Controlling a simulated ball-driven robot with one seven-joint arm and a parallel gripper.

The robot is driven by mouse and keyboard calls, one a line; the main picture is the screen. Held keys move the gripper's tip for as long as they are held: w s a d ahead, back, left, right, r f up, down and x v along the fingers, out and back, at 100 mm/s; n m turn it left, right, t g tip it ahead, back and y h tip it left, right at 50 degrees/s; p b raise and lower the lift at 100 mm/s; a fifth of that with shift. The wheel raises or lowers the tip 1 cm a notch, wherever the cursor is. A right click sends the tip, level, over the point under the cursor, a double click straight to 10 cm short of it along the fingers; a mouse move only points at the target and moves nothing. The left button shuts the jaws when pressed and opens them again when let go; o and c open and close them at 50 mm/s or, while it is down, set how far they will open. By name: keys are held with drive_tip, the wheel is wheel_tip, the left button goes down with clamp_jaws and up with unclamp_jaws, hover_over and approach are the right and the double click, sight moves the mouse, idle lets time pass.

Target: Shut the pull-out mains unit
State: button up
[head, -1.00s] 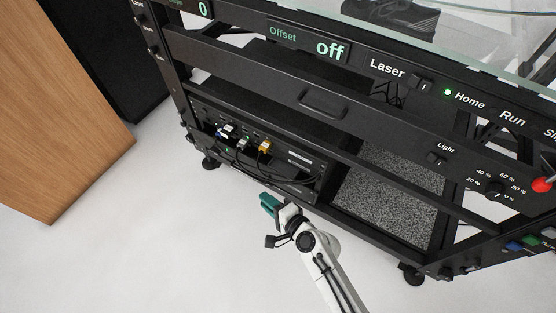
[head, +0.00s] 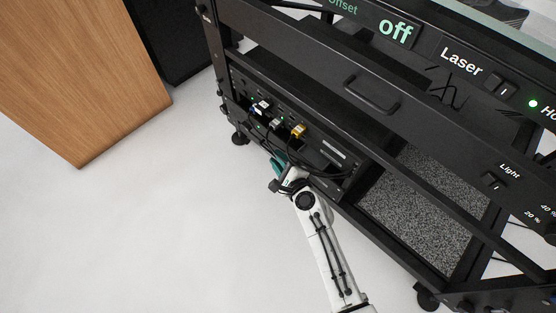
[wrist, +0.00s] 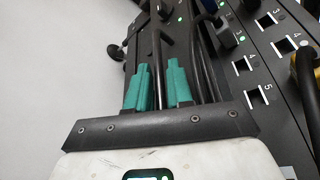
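The mains unit (head: 283,112) is a black box low in the left bay of the dark rack, with white and yellow plugs and loose black cables on its front. I cannot tell how far it stands out of the rack. In the wrist view its panel (wrist: 262,72) shows numbered sockets, plugs and green lights. My gripper (head: 276,165) is low in front of the unit's lower front edge. In the wrist view its teal fingers (wrist: 160,72) are apart, with black cables behind or between them. Whether they touch the unit is unclear.
The dark rack frame (head: 420,148) fills the right side, with crossbars and a handle (head: 371,97) above the unit. A speckled grey panel (head: 425,205) lies right of it. A wooden cabinet (head: 75,70) stands at the left. The pale floor between is clear.

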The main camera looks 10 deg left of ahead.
drive_tip(key=shift+w+a, duration=0.15)
drive_tip(key=shift+w, duration=0.1)
drive_tip(key=shift+c, duration=0.4)
clamp_jaws()
